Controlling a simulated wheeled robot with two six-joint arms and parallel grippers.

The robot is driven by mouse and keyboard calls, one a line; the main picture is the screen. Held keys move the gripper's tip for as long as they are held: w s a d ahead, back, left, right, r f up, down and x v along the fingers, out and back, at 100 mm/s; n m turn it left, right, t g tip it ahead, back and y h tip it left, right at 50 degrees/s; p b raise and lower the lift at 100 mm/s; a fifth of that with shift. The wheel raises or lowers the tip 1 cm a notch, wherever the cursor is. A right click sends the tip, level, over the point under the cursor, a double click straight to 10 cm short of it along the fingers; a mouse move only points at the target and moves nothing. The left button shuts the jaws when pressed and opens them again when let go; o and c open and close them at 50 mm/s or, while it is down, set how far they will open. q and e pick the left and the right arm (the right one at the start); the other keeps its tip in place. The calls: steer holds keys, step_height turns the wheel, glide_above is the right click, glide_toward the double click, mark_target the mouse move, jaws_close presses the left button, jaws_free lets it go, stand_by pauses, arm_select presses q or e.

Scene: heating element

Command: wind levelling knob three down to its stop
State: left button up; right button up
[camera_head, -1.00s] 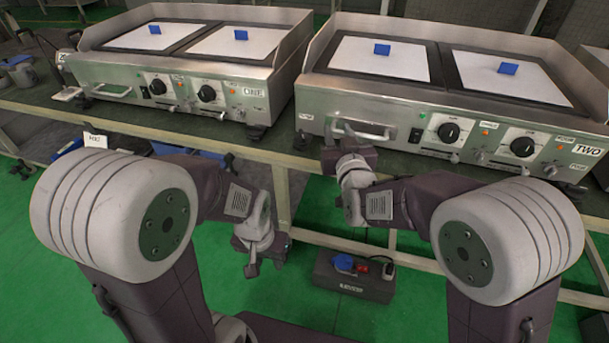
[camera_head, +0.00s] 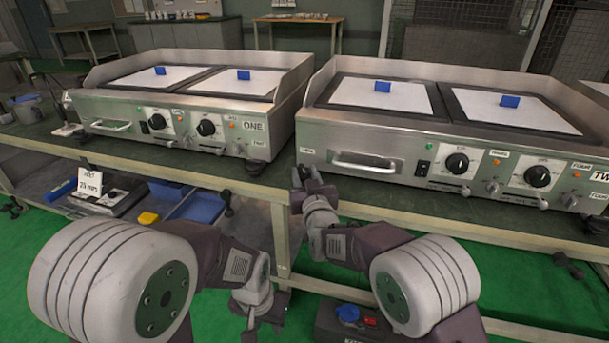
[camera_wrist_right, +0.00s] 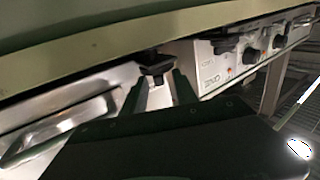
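A black levelling knob (camera_wrist_right: 155,72) shows in the right wrist view under the front corner of a steel griddle, between the two dark fingers of my right gripper (camera_wrist_right: 158,92). The fingers are apart, with a gap to the knob on both sides visible. This view appears upside down. In the head view my right gripper (camera_head: 303,180) is at the left front corner of griddle TWO (camera_head: 395,150), hiding the knob there. Another knob (camera_head: 255,167) is under the right front corner of griddle ONE (camera_head: 190,115). My left gripper (camera_head: 250,318) hangs low before the bench; its fingers are unclear.
The griddles stand on a dark bench (camera_head: 50,135) with a narrow gap between them. A drip tray handle (camera_head: 365,162) sticks out right of my right gripper. A lower shelf holds blue trays (camera_head: 198,207) and a "25 mm" card (camera_head: 89,182). A dark box (camera_head: 335,322) is on the floor.

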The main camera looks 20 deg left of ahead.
steer(key=shift+w+a, duration=0.15)
steer(key=shift+w, duration=0.15)
jaws_close()
steer(key=shift+w+d+f+n+y+b, duration=0.1)
steer(key=shift+d+n+y+b, duration=0.15)
steer(key=shift+y+b, duration=0.3)
steer(key=shift+n+g+y, duration=0.45)
steer(key=shift+g, duration=0.15)
steer(key=shift+w+d+n+y, duration=0.1)
steer(key=shift+n+y, duration=0.2)
steer(key=shift+y, duration=0.1)
steer(key=shift+r+n+g+y, duration=0.3)
steer(key=shift+g+y, duration=0.1)
steer(key=shift+g, duration=0.1)
steer(key=n+g+y+p, duration=0.1)
steer(key=p, duration=0.1)
steer(key=n+g+y+p, duration=0.1)
steer(key=p, duration=0.1)
steer(key=shift+w+d+r+g+y, duration=0.1)
steer(key=shift+w+d+g+y, duration=0.05)
steer(key=shift+g+y, duration=0.15)
steer(key=shift+f+n+g+y+p, duration=0.25)
steer(key=shift+n+g+y+p, duration=0.25)
steer(key=shift+n+g+p, duration=0.3)
